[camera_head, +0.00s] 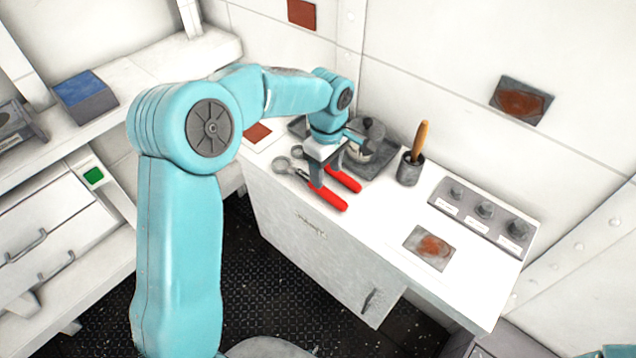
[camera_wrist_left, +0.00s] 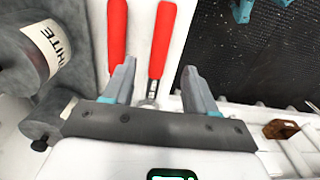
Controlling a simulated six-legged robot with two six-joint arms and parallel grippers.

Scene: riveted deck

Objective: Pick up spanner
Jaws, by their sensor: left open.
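Two red-handled tools with grey metal heads lie side by side on the white counter. The nearer one, spanner-like (camera_head: 327,197), lies by the counter's front edge; its handle also shows in the left wrist view (camera_wrist_left: 162,40). The farther one (camera_head: 346,180) lies closer to the pot; its handle shows at the left in the wrist view (camera_wrist_left: 117,30). My left gripper (camera_head: 321,178) is open, pointing down over the tools. In the wrist view its fingers (camera_wrist_left: 158,85) stand either side of the nearer tool's metal neck. I cannot tell whether they touch it. My right gripper is out of view.
A metal pot (camera_head: 368,138) stands close behind the gripper. A dark cup (camera_head: 409,170) with a wooden-handled tool and a knob panel (camera_head: 484,210) stand to the right. A stained card (camera_head: 430,247) lies on the counter's front right. The counter middle is clear.

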